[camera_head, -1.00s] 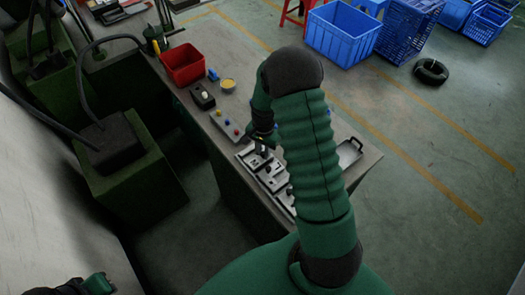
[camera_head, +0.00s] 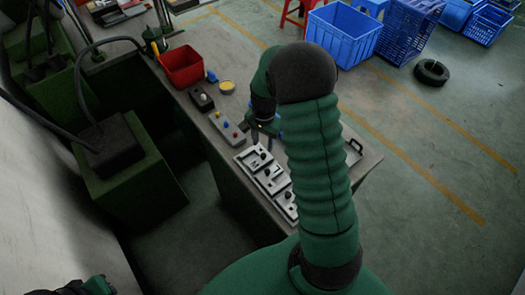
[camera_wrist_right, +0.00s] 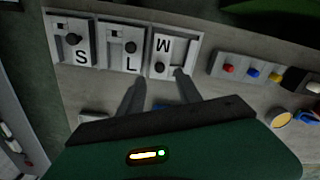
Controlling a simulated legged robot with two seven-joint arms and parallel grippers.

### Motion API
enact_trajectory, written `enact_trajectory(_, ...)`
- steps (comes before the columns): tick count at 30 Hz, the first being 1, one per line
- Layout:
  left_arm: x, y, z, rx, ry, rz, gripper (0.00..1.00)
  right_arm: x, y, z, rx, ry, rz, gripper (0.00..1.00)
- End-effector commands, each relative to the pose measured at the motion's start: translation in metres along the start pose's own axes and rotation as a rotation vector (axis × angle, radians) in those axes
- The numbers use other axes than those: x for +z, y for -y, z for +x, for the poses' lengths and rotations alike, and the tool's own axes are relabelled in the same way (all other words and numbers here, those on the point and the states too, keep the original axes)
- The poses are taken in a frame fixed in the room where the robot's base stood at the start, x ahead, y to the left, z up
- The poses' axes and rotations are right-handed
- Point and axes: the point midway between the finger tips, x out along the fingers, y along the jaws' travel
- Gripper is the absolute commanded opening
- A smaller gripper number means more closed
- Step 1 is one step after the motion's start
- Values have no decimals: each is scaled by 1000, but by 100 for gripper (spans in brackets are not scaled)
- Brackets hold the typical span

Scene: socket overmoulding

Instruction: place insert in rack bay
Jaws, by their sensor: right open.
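The rack (camera_head: 277,186) is a light tray on the bench with three bays. In the right wrist view, its bays (camera_wrist_right: 97,24) hold pale plates reading S, L and an M or W. Each bay shows a dark-knobbed insert: the S insert (camera_wrist_right: 73,39), the L insert (camera_wrist_right: 131,47) and the third insert (camera_wrist_right: 161,72). My right gripper (camera_head: 262,138) is over the rack's far end; in the wrist view its spread fingers (camera_wrist_right: 158,75) appear on either side of the third knob, with no grip seen. At lower left, part of my left arm shows; its jaws cannot be made out.
A button box (camera_head: 228,128) with coloured buttons stands just beyond the rack. Further along are a dark switch box (camera_head: 201,100), a yellow-topped round tub (camera_head: 227,87) and a red bin (camera_head: 183,66). A handled tray (camera_head: 353,152) lies partly behind my arm.

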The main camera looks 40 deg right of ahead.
Motion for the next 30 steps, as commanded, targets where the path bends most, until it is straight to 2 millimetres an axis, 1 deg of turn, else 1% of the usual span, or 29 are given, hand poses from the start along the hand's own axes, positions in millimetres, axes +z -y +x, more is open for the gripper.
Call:
enact_trajectory(1, 0, 0, 1, 0, 0, 0, 22, -1, 1, -13, -4, -4, 0, 41)
enact_trajectory(4, 0, 0, 2, 0, 0, 0, 22, 0, 1, -33, -2, -3, -1, 41)
enact_trajectory(6, 0, 0, 2, 0, 0, 0, 22, 0, 1, -43, -1, -2, -2, 41)
enact_trajectory(8, 0, 0, 2, 0, 0, 0, 22, 2, 1, -48, 0, -1, -6, 41)
enact_trajectory(10, 0, 0, 2, 0, 0, 0, 22, 12, 4, -53, -7, -6, -62, 41)
enact_trajectory(11, 0, 0, 2, 0, 0, 0, 22, 22, 6, -54, -13, -10, -112, 41)
enact_trajectory(13, 0, 0, 2, 0, 0, 0, 22, 56, 10, -57, -36, -30, -292, 41)
enact_trajectory(14, 0, 0, 2, 0, 0, 0, 22, 75, 12, -58, -49, -43, -393, 41)
enact_trajectory(15, 0, 0, 2, 0, 0, 0, 22, 100, 11, -59, -64, -62, -536, 41)
enact_trajectory(17, 0, 0, 2, 0, 0, 0, 22, 137, 7, -60, -90, -96, -749, 41)
enact_trajectory(18, 0, 0, 2, 0, 0, 0, 22, 158, 2, -59, -102, -117, -880, 41)
enact_trajectory(21, 0, 0, 2, 0, 0, 0, 22, 196, -12, -58, -128, -164, -1137, 41)
enact_trajectory(24, 0, 0, 2, 0, 0, 0, 22, 213, -19, -56, -139, -189, -1268, 41)
enact_trajectory(26, 0, 0, 2, 0, 0, 0, 22, 216, -21, -55, -141, -193, -1291, 41)
enact_trajectory(30, 0, 0, 2, 0, 0, 0, 22, 215, -21, -54, -140, -192, -1290, 41)
